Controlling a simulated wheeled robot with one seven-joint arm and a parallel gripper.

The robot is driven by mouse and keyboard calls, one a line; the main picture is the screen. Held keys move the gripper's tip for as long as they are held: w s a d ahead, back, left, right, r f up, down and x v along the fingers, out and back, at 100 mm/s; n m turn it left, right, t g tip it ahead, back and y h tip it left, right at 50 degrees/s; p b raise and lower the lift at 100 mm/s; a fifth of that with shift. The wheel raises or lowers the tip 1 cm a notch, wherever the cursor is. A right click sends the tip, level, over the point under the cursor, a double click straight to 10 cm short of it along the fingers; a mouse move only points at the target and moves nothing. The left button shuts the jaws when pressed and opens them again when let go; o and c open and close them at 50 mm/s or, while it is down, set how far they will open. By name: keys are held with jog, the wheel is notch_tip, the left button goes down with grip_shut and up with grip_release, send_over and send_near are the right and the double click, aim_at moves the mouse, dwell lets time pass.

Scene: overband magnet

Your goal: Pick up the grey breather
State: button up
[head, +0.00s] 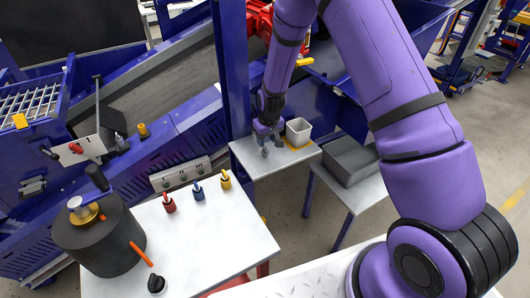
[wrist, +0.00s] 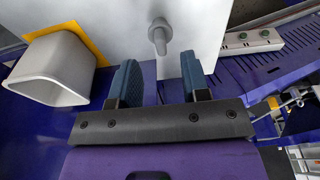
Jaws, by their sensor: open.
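The grey breather (wrist: 159,35), a small piece with a round head and a stem, is on the white table top in the wrist view. It lies beyond my fingertips, roughly in line with the gap between them. My gripper (wrist: 161,75) is open, its two blue-grey finger pads apart with nothing between them. In the head view my gripper (head: 266,136) is low over the small white table (head: 250,163). The breather is hard to tell from the fingers there.
A light grey bin (head: 299,130) on a yellow patch stands just right of my gripper. A grey tray (head: 350,160) is further right. A blue post (head: 235,70) rises close on the left. Red, blue and yellow bottles (head: 198,191) stand on the nearer white table.

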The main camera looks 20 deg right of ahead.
aim_at(265, 152)
jog(key=shift+w+a+f, duration=0.1)
jog(key=shift+w+f, duration=0.1)
jog(key=shift+f, duration=0.65)
jog(key=shift+w+f, duration=0.2)
jog(key=shift+f, duration=0.7)
jog(key=shift+w+a+f, duration=0.1)
jog(key=shift+w+f, duration=0.1)
jog(key=shift+f, duration=0.65)
jog(key=shift+c, duration=0.2)
jog(key=c, duration=0.6)
